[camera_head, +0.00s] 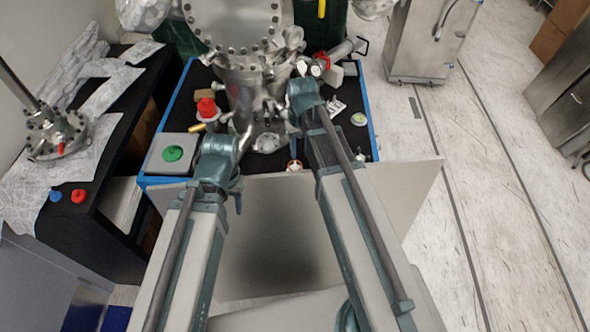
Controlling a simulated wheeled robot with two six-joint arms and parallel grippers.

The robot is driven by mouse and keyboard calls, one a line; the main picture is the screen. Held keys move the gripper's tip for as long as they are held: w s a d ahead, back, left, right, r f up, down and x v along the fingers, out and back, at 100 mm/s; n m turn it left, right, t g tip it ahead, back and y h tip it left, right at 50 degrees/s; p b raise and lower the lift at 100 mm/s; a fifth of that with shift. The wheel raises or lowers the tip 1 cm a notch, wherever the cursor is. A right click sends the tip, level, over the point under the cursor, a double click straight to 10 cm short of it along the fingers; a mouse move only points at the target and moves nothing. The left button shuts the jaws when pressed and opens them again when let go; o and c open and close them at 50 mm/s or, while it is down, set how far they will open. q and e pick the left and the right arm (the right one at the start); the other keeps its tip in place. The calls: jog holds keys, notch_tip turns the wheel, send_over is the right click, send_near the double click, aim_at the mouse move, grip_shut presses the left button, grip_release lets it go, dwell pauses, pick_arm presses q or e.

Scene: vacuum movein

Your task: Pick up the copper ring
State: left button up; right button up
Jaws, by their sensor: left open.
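A small orange-brown ring-like piece (294,164), likely the copper ring, lies near the front edge of the black tabletop (340,143). It is too small to make out clearly. My left arm reaches in from the lower left, and my left gripper (243,138) is open over the front of the table, left of the ring. My right arm reaches further, to the base of the metal chamber, and passes close to the right of the ring. Its gripper (279,110) is small and mixed in with metal parts, so its jaws cannot be made out.
A large flanged metal chamber (243,75) stands at the table's back. A red part (207,108) and a green-knobbed box (173,153) are on the left. Small fittings and tools crowd the back right. A grey panel (265,235) stands in front.

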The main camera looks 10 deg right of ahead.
jog(key=f+b, duration=0.5)
jog(key=shift+w+d, duration=0.2)
jog(key=shift+w, duration=0.05)
jog(key=shift+f+b, duration=0.3)
dwell(0.4)
grip_shut()
dwell(0.3)
